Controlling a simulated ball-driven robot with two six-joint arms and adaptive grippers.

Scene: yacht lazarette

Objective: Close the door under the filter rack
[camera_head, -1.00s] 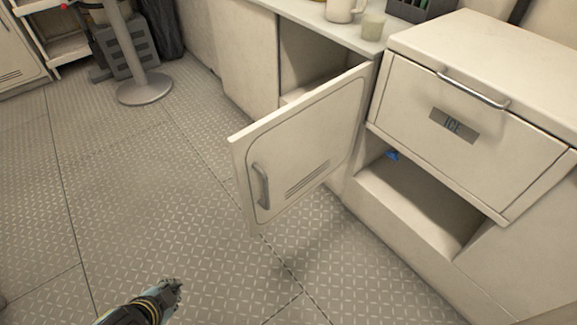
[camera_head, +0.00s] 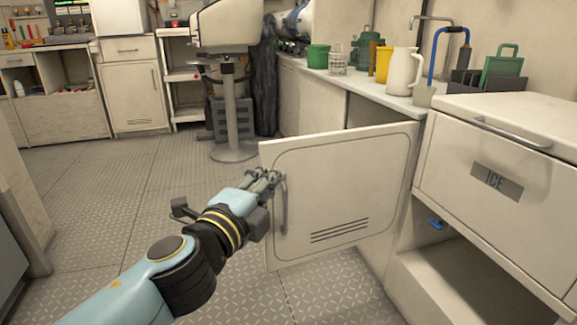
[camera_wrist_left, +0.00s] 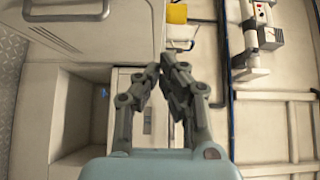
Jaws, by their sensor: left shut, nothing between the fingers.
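The white cabinet door (camera_head: 345,185) stands open, swung out from the counter front, with a grey handle (camera_head: 284,208) near its free edge and vent slots low down. My left gripper (camera_head: 272,178) is shut and empty in front of the free edge, close to the handle's top; I cannot tell if it touches. In the left wrist view its fingers (camera_wrist_left: 163,72) are together, and the door (camera_wrist_left: 75,35) with its handle shows at upper left. A dark rack with a green panel (camera_head: 502,68) stands on the counter, possibly the filter rack. My right gripper is not in view.
The ICE chest (camera_head: 500,165) stands right of the door, with an open niche below. A round-based post (camera_head: 232,120) stands behind. The floor left of the door is clear.

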